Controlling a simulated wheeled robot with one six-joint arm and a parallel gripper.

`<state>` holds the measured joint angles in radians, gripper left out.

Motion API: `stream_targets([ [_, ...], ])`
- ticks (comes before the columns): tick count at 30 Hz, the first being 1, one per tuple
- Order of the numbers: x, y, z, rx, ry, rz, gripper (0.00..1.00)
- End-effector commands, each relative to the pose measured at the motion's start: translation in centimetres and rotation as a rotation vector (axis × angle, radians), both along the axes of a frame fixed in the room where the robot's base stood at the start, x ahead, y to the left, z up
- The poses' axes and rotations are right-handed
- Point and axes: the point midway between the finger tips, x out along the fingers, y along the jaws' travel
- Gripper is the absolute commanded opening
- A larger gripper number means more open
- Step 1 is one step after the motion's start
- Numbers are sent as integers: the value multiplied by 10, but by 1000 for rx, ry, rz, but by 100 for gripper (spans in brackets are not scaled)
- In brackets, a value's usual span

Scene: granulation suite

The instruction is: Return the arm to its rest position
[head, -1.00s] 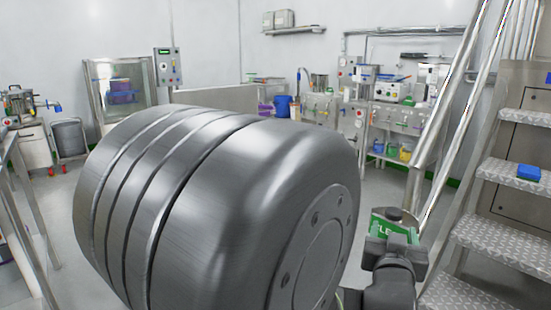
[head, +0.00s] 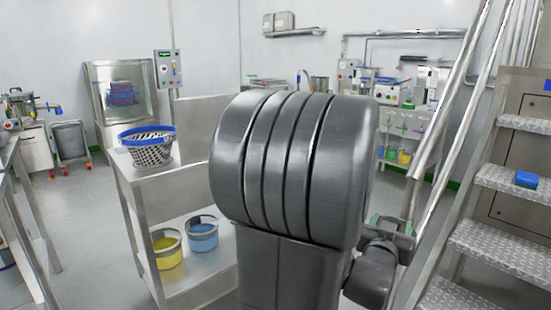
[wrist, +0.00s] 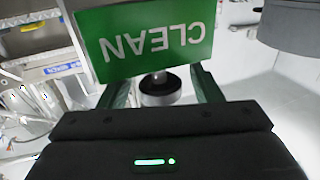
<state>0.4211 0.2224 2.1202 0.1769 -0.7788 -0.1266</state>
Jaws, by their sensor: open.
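My gripper (wrist: 160,76) points away from the wrist camera with its two fingers spread apart. A green sign (wrist: 150,38) reading CLEAN, upside down in this view, shows at the fingertips. A dark round piece (wrist: 160,92) shows in the gap between the fingers; I cannot tell whether either finger touches it. In the head view my gripper (head: 392,226) is small and partly hidden, beside the stair rail, with a bit of green at it. My large grey ribbed arm joint (head: 290,165) fills the middle of the head view.
Metal stairs (head: 500,233) with a handrail (head: 440,150) stand close at the right, a blue item (head: 526,179) on one step. A steel bench (head: 190,180) at left holds a blue-rimmed basket (head: 148,150), with yellow and blue buckets below. Open floor lies at left.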

Motion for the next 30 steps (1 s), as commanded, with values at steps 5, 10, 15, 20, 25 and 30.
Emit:
stream_targets([
  [5, 1, 1, 4, 0, 1, -58, 58],
  [10, 1, 1, 4, 0, 1, -123, 58],
  [15, 1, 1, 4, 0, 2, -197, 58],
  [20, 2, 1, 5, -1, 1, -275, 58],
  [25, 1, 1, 4, 0, 1, -365, 58],
  [30, 2, 0, 4, 0, 1, -463, 58],
])
